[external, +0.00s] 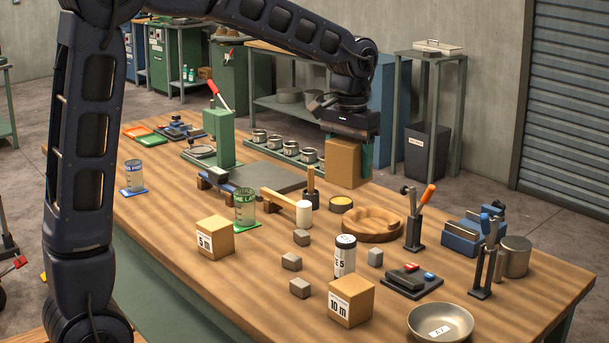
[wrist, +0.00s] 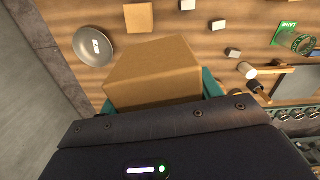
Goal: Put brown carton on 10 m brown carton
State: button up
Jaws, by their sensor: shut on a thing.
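My gripper (external: 346,148) is at the back right in the external view, its teal fingers shut on a plain brown carton (external: 343,162). In the wrist view the held carton (wrist: 155,75) fills the middle between the fingers, with the table well below it, so it appears raised. The 10 m brown carton (external: 350,302) stands upright at the table's front right, beside the metal bowl (external: 440,323). Its top looks clear. In the wrist view the 10 m carton (wrist: 138,17) shows at the top, beyond the held carton and apart from it.
A 5 m carton (external: 215,239) stands left on the table (external: 170,225). A white cylinder (external: 344,257) with a black top stands just behind the 10 m carton.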

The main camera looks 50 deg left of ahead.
jog(key=m, duration=0.2)
send_over(352, 283)
notch_tip(352, 283, down, 20)
jog(key=shift+r, duration=0.1)
dwell(0.5)
jog(key=shift+f, duration=0.2)
jog(key=o, duration=1.1)
